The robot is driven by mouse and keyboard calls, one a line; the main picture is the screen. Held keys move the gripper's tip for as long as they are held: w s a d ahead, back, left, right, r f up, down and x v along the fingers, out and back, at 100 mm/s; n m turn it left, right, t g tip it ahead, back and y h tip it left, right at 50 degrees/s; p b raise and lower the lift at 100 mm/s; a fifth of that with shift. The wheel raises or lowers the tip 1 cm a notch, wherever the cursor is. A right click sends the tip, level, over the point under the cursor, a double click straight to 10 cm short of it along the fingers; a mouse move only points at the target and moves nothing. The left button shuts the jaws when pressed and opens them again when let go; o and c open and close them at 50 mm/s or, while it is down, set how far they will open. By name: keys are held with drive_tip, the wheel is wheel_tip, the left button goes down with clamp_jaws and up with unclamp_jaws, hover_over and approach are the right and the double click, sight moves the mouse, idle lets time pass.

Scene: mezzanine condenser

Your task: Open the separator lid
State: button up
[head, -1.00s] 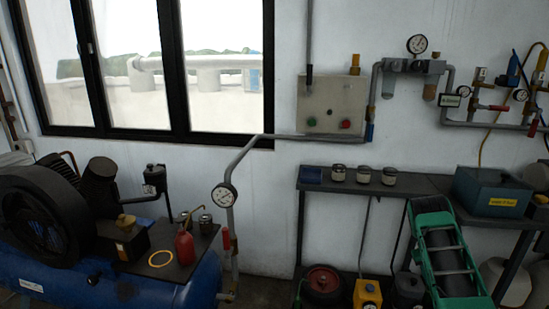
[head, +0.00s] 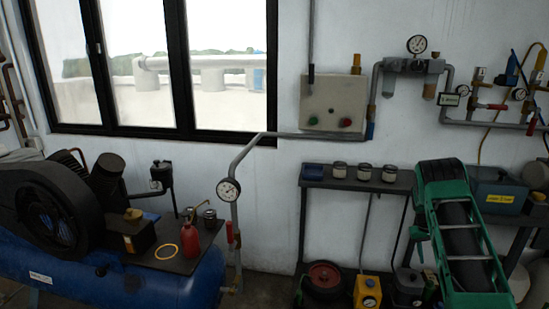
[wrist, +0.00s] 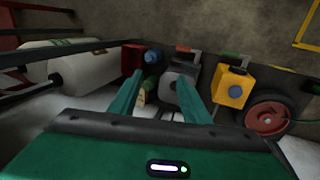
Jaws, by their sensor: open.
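I cannot tell for certain which unit is the separator. Under the bench in the head view stand a yellow unit (head: 367,293) with a blue knob and a dark grey unit (head: 408,286), partly covered by my arm. The wrist view shows the yellow unit (wrist: 235,88), the grey unit (wrist: 181,84), each with a handle on top, and a dark red unit (wrist: 135,60) with a blue knob. My gripper (wrist: 158,80) is open with its two green fingers apart and nothing held. It points towards the grey and red units. Its fingertips are not clear in the head view.
A red reel (head: 323,279) stands left of the yellow unit. The dark bench (head: 350,184) carries several jars and a teal toolbox (head: 490,194). A blue compressor (head: 140,283) stands at the left. Floor shows between compressor and bench.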

drive_tip(key=s+a+r+t+y, duration=0.1)
drive_tip(key=s+a+r+t, duration=0.15)
drive_tip(key=a+r, duration=1.55)
drive_tip(key=s+a+r+n+t+y, duration=0.2)
drive_tip(key=s+a+r, duration=1.3)
drive_tip(key=s+a, duration=0.1)
drive_tip(key=s+a+n+t, duration=0.1)
drive_tip(key=s+a, duration=0.7)
drive_tip(key=s, duration=0.5)
drive_tip(key=s+d+m+g, duration=0.2)
drive_tip(key=s+d, duration=0.3)
drive_tip(key=s, duration=0.3)
drive_tip(key=s+d+f+m+g, duration=0.1)
drive_tip(key=s+d+m, duration=0.3)
drive_tip(key=s, duration=0.5)
drive_tip(key=shift+d+f+g+y, duration=0.3)
drive_tip(key=shift+d+g, duration=0.55)
drive_tip(key=shift+d, duration=0.4)
drive_tip(key=c, duration=0.3)
